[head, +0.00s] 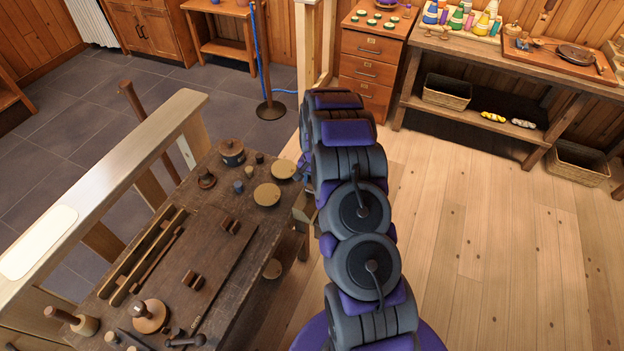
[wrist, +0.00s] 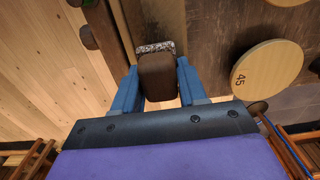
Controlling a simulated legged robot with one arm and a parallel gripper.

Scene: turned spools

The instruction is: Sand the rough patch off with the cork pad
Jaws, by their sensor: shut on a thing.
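My gripper (wrist: 158,85) is shut on a dark brown block, which looks like the cork pad (wrist: 157,78), in the wrist view. The pad sits between the two blue fingers. A grey speckled strip (wrist: 155,47) shows along the pad's far edge; I cannot tell if it is part of the pad or the rough patch beyond it. A brown wooden strip (wrist: 155,18) lies just past it. Contact between pad and wood cannot be told. In the head view my arm hides most of the gripper, at the right side of the dark workbench (head: 222,260).
A pale disc marked 45 (wrist: 267,78) lies right of the gripper in the wrist view. The bench holds a lidded pot (head: 231,152), a mallet (head: 72,321) and small wooden parts. A pale rail (head: 110,170) runs along its left.

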